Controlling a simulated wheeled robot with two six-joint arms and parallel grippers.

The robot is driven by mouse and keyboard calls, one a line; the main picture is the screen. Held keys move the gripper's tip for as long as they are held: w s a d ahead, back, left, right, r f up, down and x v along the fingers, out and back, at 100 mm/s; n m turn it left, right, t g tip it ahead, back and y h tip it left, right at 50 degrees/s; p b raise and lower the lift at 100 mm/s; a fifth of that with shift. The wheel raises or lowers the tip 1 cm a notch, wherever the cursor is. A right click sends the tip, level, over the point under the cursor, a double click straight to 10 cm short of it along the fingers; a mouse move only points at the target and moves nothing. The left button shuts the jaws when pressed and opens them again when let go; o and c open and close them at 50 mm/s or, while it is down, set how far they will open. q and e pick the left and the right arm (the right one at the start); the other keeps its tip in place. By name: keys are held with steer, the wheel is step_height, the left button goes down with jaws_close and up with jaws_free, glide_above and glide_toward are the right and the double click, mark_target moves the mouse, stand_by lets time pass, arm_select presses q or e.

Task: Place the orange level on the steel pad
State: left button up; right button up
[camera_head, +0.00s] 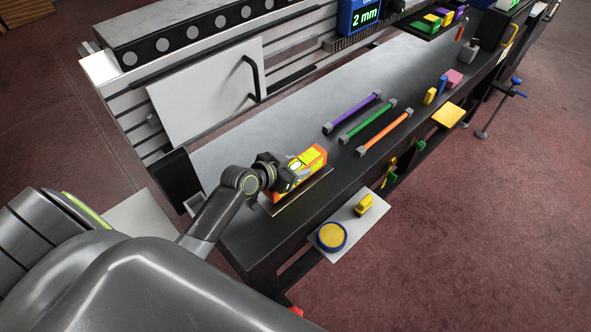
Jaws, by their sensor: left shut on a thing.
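My left gripper (268,176) is shut on the orange level (312,157), a chunky orange block with yellow parts. The fingers cover its left end. The level is over a thin flat plate with a pale edge (322,178), which looks like the steel pad, near the front edge of the bench. I cannot tell whether the level touches the plate or is just above it. My right gripper is not in view.
Purple (352,112), green (368,121) and orange (384,132) bars with grey ends lie to the right on the dark bench. A white shelf (345,222) with a round yellow-and-blue item (332,237) juts out in front. Bench behind the level is clear.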

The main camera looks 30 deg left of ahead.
arm_select(q)
steer(key=shift+w+f, duration=0.1)
steer(key=shift+f, duration=0.7)
steer(key=shift+f, duration=0.1)
steer(key=o, duration=1.4)
steer(key=shift+f, duration=0.1)
steer(key=shift+o, duration=0.2)
